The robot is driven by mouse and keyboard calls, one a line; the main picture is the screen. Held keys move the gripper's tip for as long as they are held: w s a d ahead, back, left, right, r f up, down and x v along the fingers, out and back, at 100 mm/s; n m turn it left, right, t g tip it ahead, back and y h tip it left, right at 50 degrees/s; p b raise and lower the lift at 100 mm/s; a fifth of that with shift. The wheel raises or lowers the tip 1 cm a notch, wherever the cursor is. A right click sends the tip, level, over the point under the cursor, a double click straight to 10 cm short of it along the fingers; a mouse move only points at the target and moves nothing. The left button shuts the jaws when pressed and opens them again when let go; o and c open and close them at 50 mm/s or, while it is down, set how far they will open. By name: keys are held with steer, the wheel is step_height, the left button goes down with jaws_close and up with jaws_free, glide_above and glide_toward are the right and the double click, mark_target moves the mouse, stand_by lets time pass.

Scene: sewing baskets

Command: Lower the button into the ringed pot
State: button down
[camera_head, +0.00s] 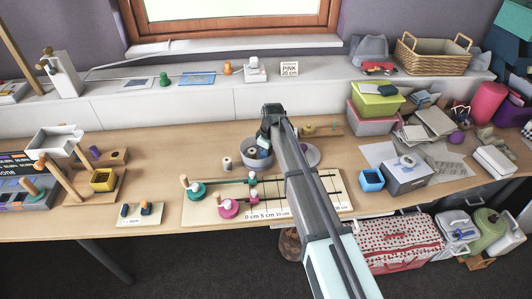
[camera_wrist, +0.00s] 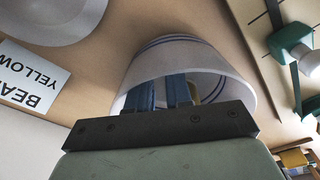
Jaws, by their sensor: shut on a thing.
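The ringed pot (camera_wrist: 187,48) is a white round pot with thin blue rings near its rim. In the head view the pot (camera_head: 256,162) stands on the table behind the ruler board. My gripper (camera_wrist: 175,92) reaches into the pot's mouth with its two blue fingers, close together. In the head view my gripper (camera_head: 266,140) is over the pot, largely covered by my arm. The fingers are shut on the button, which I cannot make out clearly. A small yellowish patch shows inside the pot beside the right finger; I cannot tell what it is.
The ruler board (camera_head: 205,211) with teal and pink spools lies in front. A card reading YELLOW (camera_wrist: 30,78) lies near the pot.

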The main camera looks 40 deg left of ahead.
steer(key=shift+f, duration=0.1)
steer(key=c, duration=1)
jaws_free()
steer(key=shift+o, duration=0.2)
step_height(320, 180, up, 12)
steer(key=w+a+f, duration=0.2)
steer(key=w+a, duration=0.6)
steer(key=a, duration=0.3)
steer(key=shift+w+f, duration=0.2)
steer(key=shift+d, duration=0.1)
